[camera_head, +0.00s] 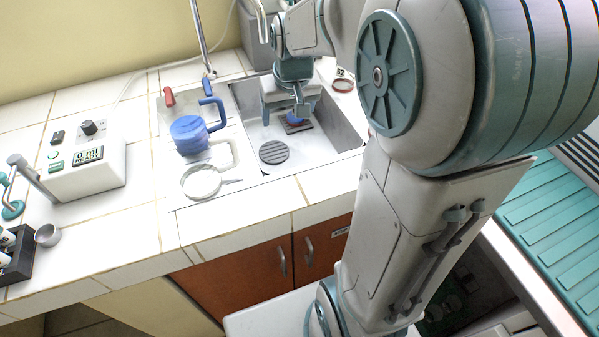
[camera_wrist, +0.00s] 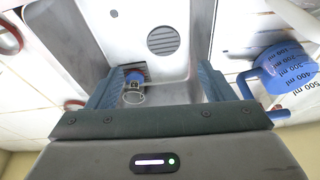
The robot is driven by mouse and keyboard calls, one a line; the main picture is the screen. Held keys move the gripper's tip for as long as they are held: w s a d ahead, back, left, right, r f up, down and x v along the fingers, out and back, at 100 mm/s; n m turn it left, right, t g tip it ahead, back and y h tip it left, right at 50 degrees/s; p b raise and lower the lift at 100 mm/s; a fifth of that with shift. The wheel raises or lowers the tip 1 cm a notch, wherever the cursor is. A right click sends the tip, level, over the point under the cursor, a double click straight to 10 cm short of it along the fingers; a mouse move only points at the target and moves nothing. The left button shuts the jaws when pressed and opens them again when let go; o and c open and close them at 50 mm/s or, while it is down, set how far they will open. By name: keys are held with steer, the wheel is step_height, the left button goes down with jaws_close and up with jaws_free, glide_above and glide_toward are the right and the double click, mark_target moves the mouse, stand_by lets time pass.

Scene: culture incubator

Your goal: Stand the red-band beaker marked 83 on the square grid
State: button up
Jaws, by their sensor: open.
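My gripper (camera_wrist: 158,90) is open, with its two fingers spread and pointing down into the sink basin. Between the fingers, lower down, a small clear beaker (camera_wrist: 134,98) with blue at it stands on or over a dark square grid (camera_head: 299,129) on the basin floor. The blue part also shows in the head view (camera_head: 295,117) below the gripper. A red-banded round vessel (camera_head: 342,86) with a small number label stands on the counter right of the basin; its number is too small to read surely. Another red ring (camera_wrist: 8,38) shows at the wrist view's left edge.
The sink basin (camera_head: 345,133) has a round slotted drain (camera_head: 273,152). A blue measuring jug (camera_head: 188,134) and a round ring with a handle (camera_head: 201,182) are on the left drainboard. A white device (camera_head: 85,165) stands further left. Counter between is clear.

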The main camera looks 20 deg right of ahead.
steer(key=shift+n+g, duration=0.4)
steer(key=shift+g, duration=0.1)
steer(key=s+a, duration=0.1)
steer(key=s, duration=0.4)
steer(key=s+a, duration=0.1)
steer(key=s, duration=0.5)
steer(key=s+a+f, duration=0.1)
steer(key=s, duration=0.4)
steer(key=shift+s+a, duration=0.35)
steer(key=shift+s, duration=0.05)
